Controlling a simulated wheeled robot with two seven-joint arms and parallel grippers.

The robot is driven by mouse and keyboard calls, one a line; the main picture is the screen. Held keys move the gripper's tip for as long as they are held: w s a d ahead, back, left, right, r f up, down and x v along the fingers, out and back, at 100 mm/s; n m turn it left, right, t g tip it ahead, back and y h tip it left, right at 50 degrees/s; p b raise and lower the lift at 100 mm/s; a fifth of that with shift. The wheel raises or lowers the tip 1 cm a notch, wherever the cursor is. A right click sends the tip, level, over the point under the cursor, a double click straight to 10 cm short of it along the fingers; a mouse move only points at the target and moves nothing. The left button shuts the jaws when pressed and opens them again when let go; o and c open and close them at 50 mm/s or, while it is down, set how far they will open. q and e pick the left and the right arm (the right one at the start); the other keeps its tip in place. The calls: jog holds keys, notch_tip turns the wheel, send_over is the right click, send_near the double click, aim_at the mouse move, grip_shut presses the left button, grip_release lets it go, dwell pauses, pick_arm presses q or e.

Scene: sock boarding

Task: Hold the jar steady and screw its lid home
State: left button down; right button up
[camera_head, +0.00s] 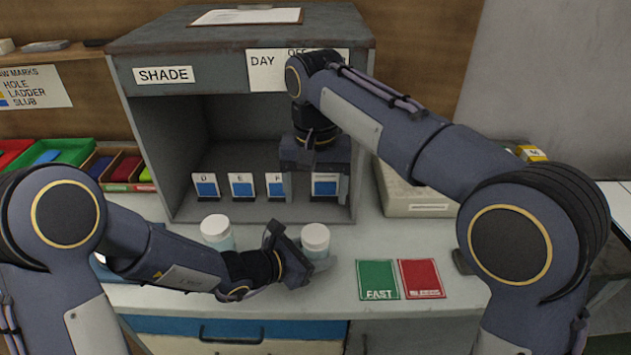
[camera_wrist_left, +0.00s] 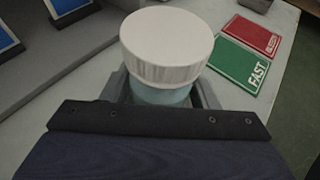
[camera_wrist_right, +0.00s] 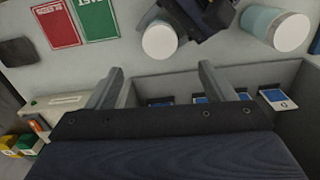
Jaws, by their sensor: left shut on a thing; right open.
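A jar with a white ribbed lid (camera_head: 315,237) stands on the bench at the front of the shade box. My left gripper (camera_head: 298,256) is shut around its pale blue body, below the lid. In the left wrist view the lid (camera_wrist_left: 167,45) sits on top of the jar body (camera_wrist_left: 160,96), between the fingers; whether it is fully seated cannot be told. My right gripper (camera_head: 318,190) is open and empty, above and behind the jar, in front of the box opening. In the right wrist view its fingers (camera_wrist_right: 160,85) are apart, and the held jar's lid (camera_wrist_right: 160,40) is beyond them.
A second white-lidded jar (camera_head: 216,230) stands to the left. Several blue-marked cards (camera_head: 241,186) stand inside the shade box (camera_head: 160,140). A green FAST card (camera_head: 378,279) and a red card (camera_head: 421,279) lie to the right. A pale box (camera_head: 415,195) is behind them.

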jog(key=shift+r, duration=0.9)
pick_arm(q)
jog(key=shift+c, duration=2.3)
grip_release()
jog(key=v, duration=0.6)
jog(key=shift+s+a+r+p, duration=0.1)
jog(key=shift+a+r+p, duration=0.1)
jog(key=shift+a+p, duration=0.15)
jog(key=shift+s+a+r, duration=0.15)
jog(key=shift+s+a, duration=0.2)
jog(key=shift+s, duration=0.05)
pick_arm(e)
jog(key=shift+r, duration=0.4)
